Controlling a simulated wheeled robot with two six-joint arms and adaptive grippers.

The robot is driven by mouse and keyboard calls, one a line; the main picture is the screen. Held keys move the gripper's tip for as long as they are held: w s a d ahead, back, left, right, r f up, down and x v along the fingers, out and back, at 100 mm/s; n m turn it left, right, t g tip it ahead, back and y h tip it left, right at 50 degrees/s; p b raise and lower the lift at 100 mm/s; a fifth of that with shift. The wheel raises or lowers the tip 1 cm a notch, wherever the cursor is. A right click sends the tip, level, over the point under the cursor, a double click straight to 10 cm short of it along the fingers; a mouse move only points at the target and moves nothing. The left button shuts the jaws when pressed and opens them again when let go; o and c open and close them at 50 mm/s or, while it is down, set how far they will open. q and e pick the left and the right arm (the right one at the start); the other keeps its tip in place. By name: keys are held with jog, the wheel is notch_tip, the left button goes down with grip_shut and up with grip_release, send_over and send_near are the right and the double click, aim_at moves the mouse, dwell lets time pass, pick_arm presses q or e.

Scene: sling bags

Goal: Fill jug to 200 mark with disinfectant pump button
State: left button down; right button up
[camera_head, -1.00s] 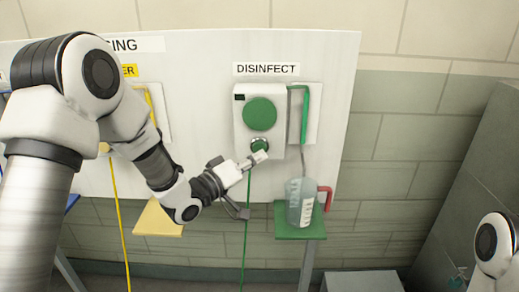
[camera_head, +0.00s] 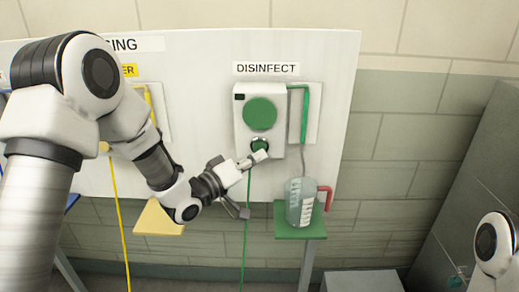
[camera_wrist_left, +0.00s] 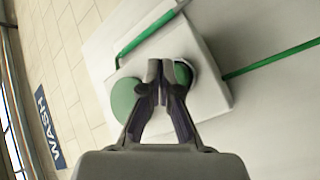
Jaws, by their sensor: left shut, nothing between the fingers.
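The disinfectant pump is a white box (camera_head: 242,120) with a large green disc (camera_head: 260,113) under the DISINFECT sign. Below the disc is a round green button (camera_head: 260,142), partly covered by my left gripper (camera_head: 261,156). The gripper is shut and empty, with its fingertips at the button. In the left wrist view the closed fingers (camera_wrist_left: 160,66) overlap the green button (camera_wrist_left: 183,75); I cannot tell whether it is pressed in. A clear jug (camera_head: 299,207) with white markings and a red handle (camera_head: 327,195) stands upright under the green spout pipe (camera_head: 304,115). Its liquid level is unclear.
The jug stands on a small green shelf (camera_head: 284,229). A yellow shelf (camera_head: 157,221) and yellow hose (camera_head: 119,215) are to the left. A green hose (camera_head: 246,255) hangs below the pump. A grey box (camera_head: 362,281) is on the floor at right.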

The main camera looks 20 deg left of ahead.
pick_arm(q)
jog(key=shift+w, duration=0.1)
jog(key=shift+w+a, duration=0.1)
jog(key=shift+w, duration=0.2)
jog(key=shift+w+a, duration=0.15)
jog(key=shift+w, duration=0.3)
dwell(0.6)
dwell(3.7)
jog(key=shift+s+d, duration=0.25)
jog(key=shift+s, duration=0.6)
jog(key=s, duration=0.2)
jog(key=s+d+b, duration=0.1)
jog(key=s, duration=0.1)
jog(key=shift+s+d, duration=0.2)
jog(key=shift+s, duration=0.2)
